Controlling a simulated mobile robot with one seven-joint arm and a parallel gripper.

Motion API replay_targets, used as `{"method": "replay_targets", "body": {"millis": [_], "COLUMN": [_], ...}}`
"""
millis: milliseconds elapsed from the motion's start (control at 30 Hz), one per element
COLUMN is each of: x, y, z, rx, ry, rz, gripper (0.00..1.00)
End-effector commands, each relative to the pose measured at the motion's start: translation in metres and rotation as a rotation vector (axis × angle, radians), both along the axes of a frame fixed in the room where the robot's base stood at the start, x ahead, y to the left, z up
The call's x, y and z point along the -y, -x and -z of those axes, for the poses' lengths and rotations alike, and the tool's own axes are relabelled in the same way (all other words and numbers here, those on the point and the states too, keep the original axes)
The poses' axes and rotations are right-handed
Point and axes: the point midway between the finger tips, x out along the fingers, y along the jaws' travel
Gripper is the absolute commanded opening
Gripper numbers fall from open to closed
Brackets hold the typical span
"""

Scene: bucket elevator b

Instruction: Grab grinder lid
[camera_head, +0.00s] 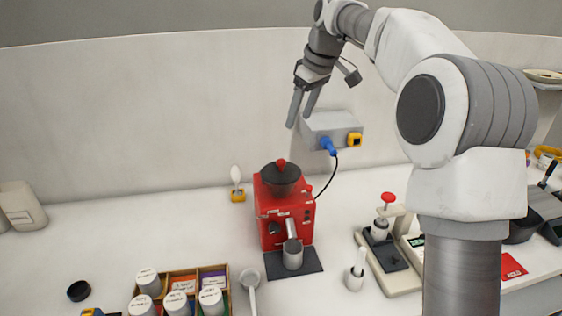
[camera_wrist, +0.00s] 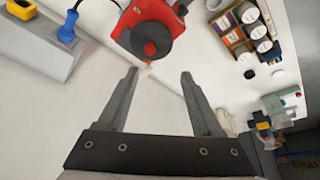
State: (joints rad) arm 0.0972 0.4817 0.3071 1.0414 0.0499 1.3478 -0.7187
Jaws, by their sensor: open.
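The grinder (camera_head: 284,212) is a red box-shaped machine standing on the white counter. Its lid (camera_head: 280,172) is dark and round with a red knob (camera_head: 281,163) on top, and it sits on the grinder. In the wrist view the lid (camera_wrist: 151,40) and its red knob (camera_wrist: 150,49) show near the top, beyond the fingertips. My gripper (camera_head: 299,122) is open and empty, above the grinder and apart from the lid. Its two fingers (camera_wrist: 160,75) point toward the lid in the wrist view.
A grey power box (camera_head: 331,126) with a blue plug (camera_head: 328,145) and a black cable is on the wall right of the grinder. A wooden tray (camera_head: 226,268) with several jars stands front left. A scale-like device (camera_head: 386,250) stands to the right. The counter left of the grinder is mostly clear.

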Motion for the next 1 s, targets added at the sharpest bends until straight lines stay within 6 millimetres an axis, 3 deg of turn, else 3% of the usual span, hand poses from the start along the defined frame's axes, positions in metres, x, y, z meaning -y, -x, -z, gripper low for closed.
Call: {"method": "replay_targets", "body": {"millis": [33,200,467,1000], "x": [0.0,0.0,0.0,-0.033], "y": [-0.013,-0.04,-0.054,-0.075], "z": [0.001,0.009,0.023,0.119], "rx": [-0.005,-0.007,-0.007,-0.007], "ry": [-0.014,-0.047,-0.066,-0.065], "rz": [-0.023,-0.089,-0.126,-0.124], "gripper": [0.67,0.67,0.67,0.67]}}
